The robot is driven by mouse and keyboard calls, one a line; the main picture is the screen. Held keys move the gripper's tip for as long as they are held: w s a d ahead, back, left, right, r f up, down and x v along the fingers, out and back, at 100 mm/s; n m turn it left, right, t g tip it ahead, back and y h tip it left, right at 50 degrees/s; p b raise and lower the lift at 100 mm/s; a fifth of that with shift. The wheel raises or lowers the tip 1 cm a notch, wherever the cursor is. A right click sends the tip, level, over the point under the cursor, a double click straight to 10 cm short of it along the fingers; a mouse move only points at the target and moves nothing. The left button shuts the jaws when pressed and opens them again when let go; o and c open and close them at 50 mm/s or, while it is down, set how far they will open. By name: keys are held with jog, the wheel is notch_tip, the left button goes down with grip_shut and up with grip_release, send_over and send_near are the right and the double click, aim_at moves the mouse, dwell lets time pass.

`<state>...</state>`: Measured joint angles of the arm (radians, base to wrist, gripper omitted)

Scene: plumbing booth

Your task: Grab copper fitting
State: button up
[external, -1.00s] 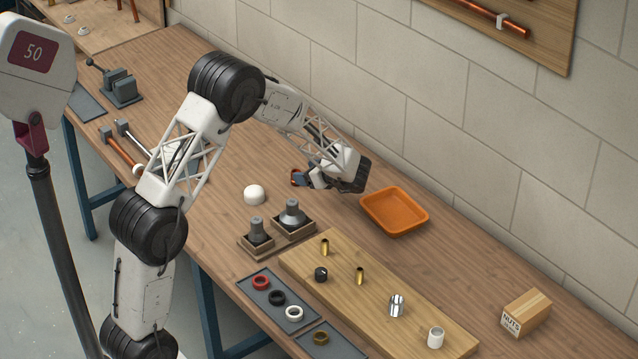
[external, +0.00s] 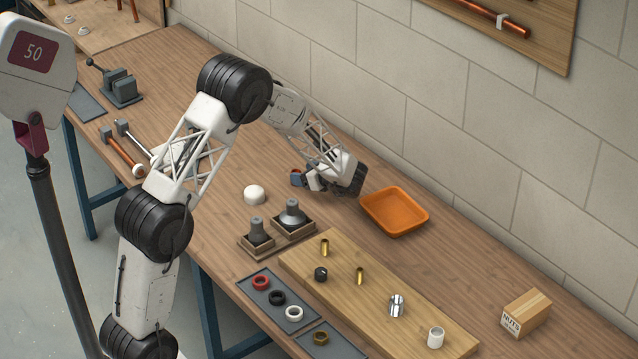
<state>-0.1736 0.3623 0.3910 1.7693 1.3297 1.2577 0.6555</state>
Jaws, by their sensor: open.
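Two small upright brass-coloured pieces stand on the wooden board: one at its far end (external: 325,247) and one nearer its middle (external: 360,276). I cannot tell whether either is the copper fitting. A brass-coloured nut (external: 320,338) lies on a grey mat at the front. My gripper (external: 299,180) is open above the table, left of the orange tray and apart from the board. A small reddish patch shows by its fingers; I cannot tell whether it is part of the gripper or a thing behind it.
The orange tray (external: 371,219) sits right of my gripper. The wooden board (external: 440,305) also holds a black knob (external: 320,274), a chrome cylinder (external: 397,306) and a white cylinder (external: 436,338). A white dome (external: 254,195) and two grey stepped pieces stand left of the board.

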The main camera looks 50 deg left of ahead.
jog(key=shift+a+f, duration=0.1)
jog(key=shift+a, duration=0.1)
jog(key=shift+x, duration=2.55)
jog(key=shift+s, duration=0.1)
jog(key=shift+c, duration=0.2)
jog(key=c, duration=1)
